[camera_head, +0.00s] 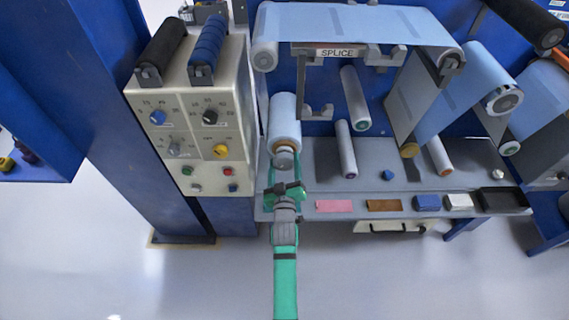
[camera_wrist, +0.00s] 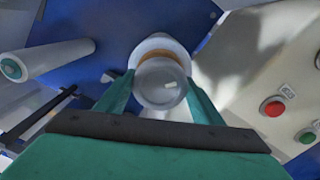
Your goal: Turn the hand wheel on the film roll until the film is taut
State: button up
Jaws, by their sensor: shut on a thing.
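The film roll (camera_head: 285,112) is pale blue-white and mounted on the blue machine, just right of the control panel. Its grey hand wheel (camera_head: 284,158) faces me, with a brown-orange ring behind it. My gripper (camera_head: 284,172) is green and reaches up to the wheel from the front. In the wrist view my gripper (camera_wrist: 160,92) has one finger on each side of the round grey hand wheel (camera_wrist: 160,84), shut on it. A small light mark shows on the wheel's face. The film at this roll is mostly hidden, so I cannot tell how taut it is.
A control panel (camera_head: 190,120) with knobs and buttons stands close on the left; its red button (camera_wrist: 273,107) shows in the wrist view. Other rollers (camera_head: 354,98) are to the right. A shelf (camera_head: 400,178) holds small coloured pads, blocks and a black tray (camera_head: 500,200). Floor in front is clear.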

jog(key=shift+n, duration=1)
jog(key=shift+a, duration=0.1)
jog(key=o, duration=1)
jog(key=shift+o, duration=0.2)
jog(key=s, duration=1.1)
